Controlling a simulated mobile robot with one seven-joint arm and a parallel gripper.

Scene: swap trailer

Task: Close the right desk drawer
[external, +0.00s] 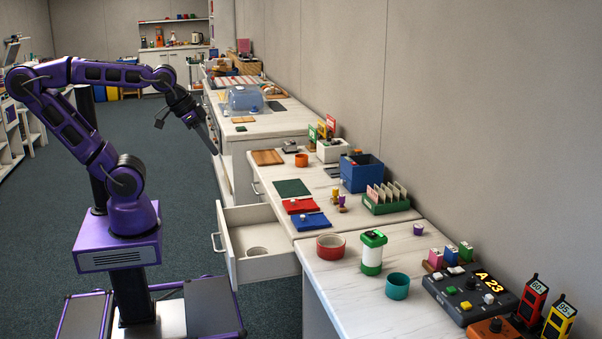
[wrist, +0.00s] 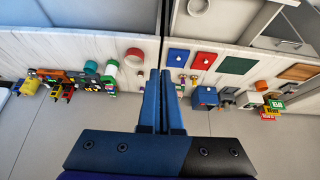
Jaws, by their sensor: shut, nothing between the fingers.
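The open white desk drawer (external: 262,268) sticks out from the front of the desk in the external view. Its bar handle (external: 216,243) is on its front, and a pale ring-shaped item (external: 256,251) lies inside. In the wrist view part of the drawer (wrist: 222,14) shows at the top edge. My gripper (external: 215,150) is raised at the end of the outstretched arm, above and beyond the drawer, apart from it. In the wrist view my gripper's blue fingers (wrist: 160,72) are together with nothing between them.
The desktop (external: 345,262) holds a red bowl (external: 331,247), a green-and-white canister (external: 372,253), a teal cup (external: 397,287) and a blue box (external: 361,174). Another desk front with a handle (external: 254,188) lies beyond the drawer. Open floor (external: 180,205) is in front of the desks.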

